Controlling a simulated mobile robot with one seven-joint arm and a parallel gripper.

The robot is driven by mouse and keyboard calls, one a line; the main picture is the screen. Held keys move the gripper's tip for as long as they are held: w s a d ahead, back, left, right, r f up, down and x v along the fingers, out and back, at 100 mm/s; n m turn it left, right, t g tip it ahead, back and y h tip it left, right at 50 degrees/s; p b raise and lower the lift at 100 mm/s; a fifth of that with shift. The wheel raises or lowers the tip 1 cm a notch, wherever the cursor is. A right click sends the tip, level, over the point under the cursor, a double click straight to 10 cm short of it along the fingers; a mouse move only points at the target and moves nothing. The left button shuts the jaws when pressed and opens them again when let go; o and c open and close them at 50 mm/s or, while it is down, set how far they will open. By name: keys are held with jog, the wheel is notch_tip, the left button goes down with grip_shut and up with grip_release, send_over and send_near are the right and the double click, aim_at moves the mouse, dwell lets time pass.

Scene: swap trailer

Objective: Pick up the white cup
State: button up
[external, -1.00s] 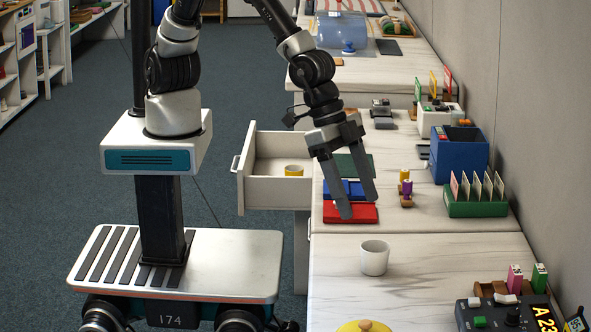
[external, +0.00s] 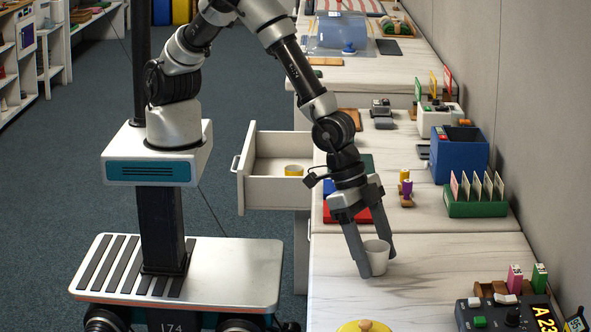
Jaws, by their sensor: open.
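The white cup (external: 377,258) stands upright on the pale, marble-patterned counter (external: 440,270), near the middle of its front section. My gripper (external: 376,266) points down with its two dark fingers on either side of the cup, one at its left and one at its right rear. The fingers are open. I cannot tell whether either finger touches the cup. The left finger and the right finger hide small parts of the cup's sides.
A yellow lid with a wooden knob (external: 365,326) lies at the front edge of view. A black device with a lit display (external: 505,315) stands at the right. An open drawer (external: 275,185) holds a yellow ring. A green card rack (external: 476,195) is behind.

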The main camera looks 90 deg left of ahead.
jog(key=shift+c, duration=0.5)
jog(key=shift+r, duration=0.1)
jog(key=c, duration=1)
